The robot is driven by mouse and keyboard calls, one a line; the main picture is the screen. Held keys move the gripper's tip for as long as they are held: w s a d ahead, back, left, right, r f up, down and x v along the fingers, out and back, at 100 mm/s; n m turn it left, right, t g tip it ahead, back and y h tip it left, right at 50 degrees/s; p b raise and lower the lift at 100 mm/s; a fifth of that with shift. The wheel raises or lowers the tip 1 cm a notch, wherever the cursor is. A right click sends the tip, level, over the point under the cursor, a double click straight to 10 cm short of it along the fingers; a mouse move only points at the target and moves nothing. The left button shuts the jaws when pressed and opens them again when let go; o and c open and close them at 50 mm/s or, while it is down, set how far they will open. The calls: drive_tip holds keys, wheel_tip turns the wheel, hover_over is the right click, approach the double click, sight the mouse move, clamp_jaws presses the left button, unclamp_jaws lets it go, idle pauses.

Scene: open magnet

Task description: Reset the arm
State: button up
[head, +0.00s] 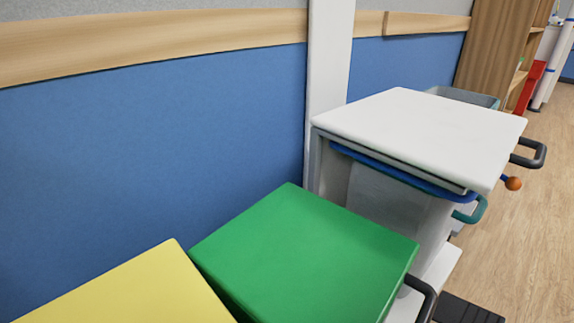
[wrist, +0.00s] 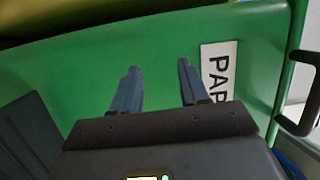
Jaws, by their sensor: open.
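My gripper (wrist: 158,78) shows in the wrist view with its two dark fingers apart and nothing between them. Beyond the fingers is the green side of a bin with a white label (wrist: 218,72) reading "PAP", the rest of the label hidden behind my gripper. My gripper and arm do not show in the head view. I cannot tell whether the fingers touch the green surface.
In the head view a green bin (head: 305,255) stands beside a yellow bin (head: 130,292). A blue wall (head: 150,150) runs along the left. Wooden floor (head: 530,230) is clear at right.

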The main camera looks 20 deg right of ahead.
drive_tip(key=s+a+f+g+h, duration=0.4)
drive_tip(key=s+f+h, duration=0.2)
drive_tip(key=s+f, duration=0.15)
drive_tip(key=s+d+r+n+h, duration=0.3)
drive_tip(key=s+d+r+h, duration=0.1)
drive_tip(key=s+r+h, duration=0.1)
wheel_tip(320, 180, up, 57)
drive_tip(key=a+n+t+h+p, duration=0.1)
drive_tip(key=n+t+p, duration=0.4)
drive_tip(key=p, duration=3)
drive_tip(key=shift+s+f+n+h, duration=0.2)
drive_tip(key=shift+s+n+h, duration=0.1)
drive_tip(key=shift+s+n, duration=0.1)
drive_tip(key=shift+a, duration=0.1)
